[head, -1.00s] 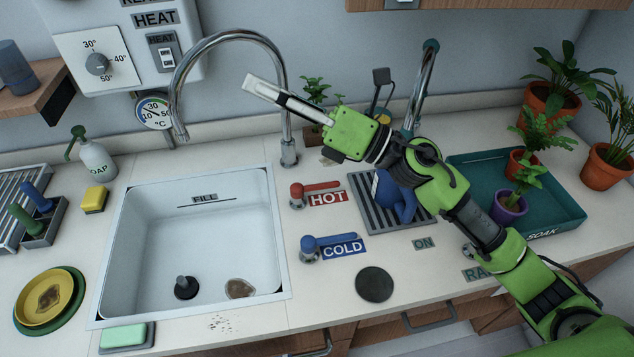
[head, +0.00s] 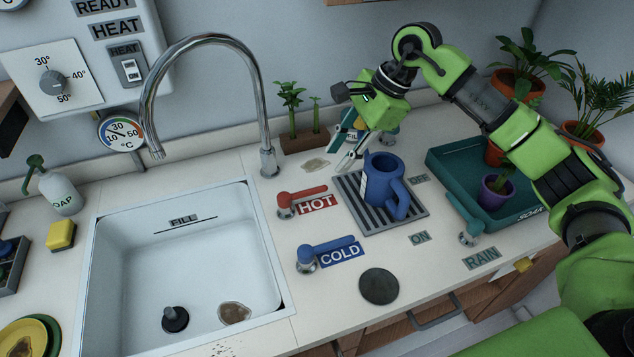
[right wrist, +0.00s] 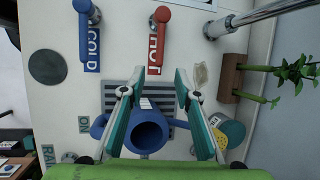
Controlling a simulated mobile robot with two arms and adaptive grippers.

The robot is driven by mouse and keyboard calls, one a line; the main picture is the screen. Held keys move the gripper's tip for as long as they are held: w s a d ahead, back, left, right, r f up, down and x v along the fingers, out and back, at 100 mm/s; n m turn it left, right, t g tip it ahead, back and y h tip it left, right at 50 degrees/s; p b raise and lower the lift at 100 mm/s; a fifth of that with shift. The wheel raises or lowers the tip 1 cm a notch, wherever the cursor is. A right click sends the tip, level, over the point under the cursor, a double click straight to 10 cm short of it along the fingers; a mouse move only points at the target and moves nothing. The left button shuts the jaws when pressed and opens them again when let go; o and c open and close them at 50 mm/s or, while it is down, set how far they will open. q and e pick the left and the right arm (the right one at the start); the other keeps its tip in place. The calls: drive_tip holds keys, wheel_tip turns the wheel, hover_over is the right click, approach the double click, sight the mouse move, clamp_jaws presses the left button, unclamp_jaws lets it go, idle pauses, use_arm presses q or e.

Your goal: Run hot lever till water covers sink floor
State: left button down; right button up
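The red hot lever (head: 310,192) stands right of the sink beside its HOT label; its handle points right. It also shows near the top of the right wrist view (right wrist: 161,14). The sink (head: 215,240) has a bare floor with a black upright plug (head: 175,318) and a brown patch (head: 234,313). No water shows under the chrome spout (head: 152,130). My right gripper (head: 349,158) is open and empty, fingers pointing down, behind the blue jug and apart from the hot lever. In the right wrist view the fingers (right wrist: 155,84) are spread. My left gripper is out of view.
The blue jug (head: 378,178) stands on a striped drain mat (head: 387,222) near the gripper. The blue cold lever (head: 330,245) is in front of the hot one. A planter (head: 303,143) sits behind. The teal tray (head: 440,165) with plants is at right.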

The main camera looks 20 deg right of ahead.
sight(316, 188)
drive_tip(key=p+x, duration=0.2)
drive_tip(key=x, duration=0.7)
drive_tip(key=shift+w+a+f, duration=0.1)
drive_tip(key=shift+a+f, duration=0.15)
drive_tip(key=shift+w+a+f, duration=0.1)
drive_tip(key=shift+a+f, duration=0.1)
drive_tip(key=shift+f, duration=0.45)
clamp_jaws()
